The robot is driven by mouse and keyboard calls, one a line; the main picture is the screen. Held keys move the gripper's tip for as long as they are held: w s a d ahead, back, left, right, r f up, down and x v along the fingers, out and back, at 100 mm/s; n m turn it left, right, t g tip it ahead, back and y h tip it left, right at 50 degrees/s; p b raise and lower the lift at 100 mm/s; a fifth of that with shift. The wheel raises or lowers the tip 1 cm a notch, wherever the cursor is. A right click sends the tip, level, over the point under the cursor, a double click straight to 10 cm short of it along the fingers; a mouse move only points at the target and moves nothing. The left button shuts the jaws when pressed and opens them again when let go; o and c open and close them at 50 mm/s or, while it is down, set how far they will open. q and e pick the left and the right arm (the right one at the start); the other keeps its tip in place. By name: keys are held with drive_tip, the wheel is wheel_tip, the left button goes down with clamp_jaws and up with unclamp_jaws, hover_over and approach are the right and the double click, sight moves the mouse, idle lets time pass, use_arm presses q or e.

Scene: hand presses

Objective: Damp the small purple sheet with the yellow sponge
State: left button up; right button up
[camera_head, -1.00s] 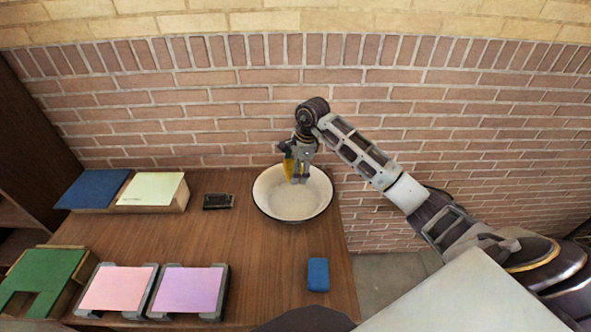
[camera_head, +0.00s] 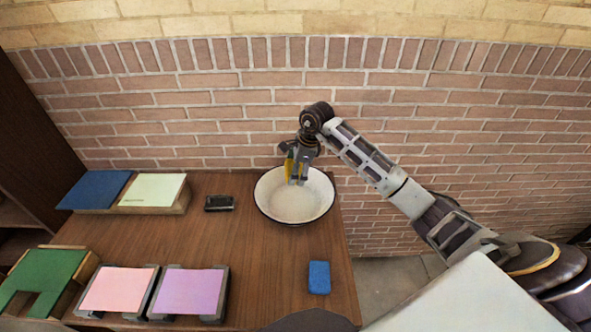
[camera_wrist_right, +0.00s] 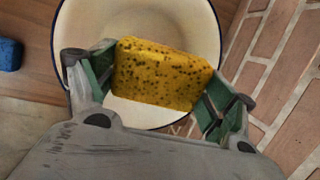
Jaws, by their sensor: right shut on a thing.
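The yellow sponge (camera_wrist_right: 160,75) with dark specks is held between the two fingers of my right gripper (camera_wrist_right: 158,85). In the head view my right gripper (camera_head: 298,178) holds the sponge (camera_head: 288,166) over the white basin (camera_head: 296,205). The gripper's fingers are shut on it. Whether the sponge is wet cannot be told. The small purple sheet (camera_head: 189,291) lies on a dark-edged stand at the front of the table, left of the basin. My left gripper is not in view.
A pink sheet (camera_head: 119,289) lies left of the purple one. A blue sponge (camera_head: 319,277) lies at the right front. A small dark object (camera_head: 219,203) sits left of the basin. Blue (camera_head: 97,188) and pale green (camera_head: 152,189) sheets lie at the back left. The table's middle (camera_head: 200,240) is clear.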

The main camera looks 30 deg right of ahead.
drive_tip(key=shift+f, duration=0.25)
drive_tip(key=shift+f+b, duration=3.35)
drive_tip(key=shift+f, duration=1.75)
drive_tip(key=shift+r, duration=0.15)
drive_tip(key=shift+r+p, duration=2.2)
drive_tip(key=shift+r, duration=1.95)
drive_tip(key=shift+r, duration=0.15)
drive_tip(key=shift+r+p, duration=0.85)
drive_tip(key=shift+r, duration=1.1)
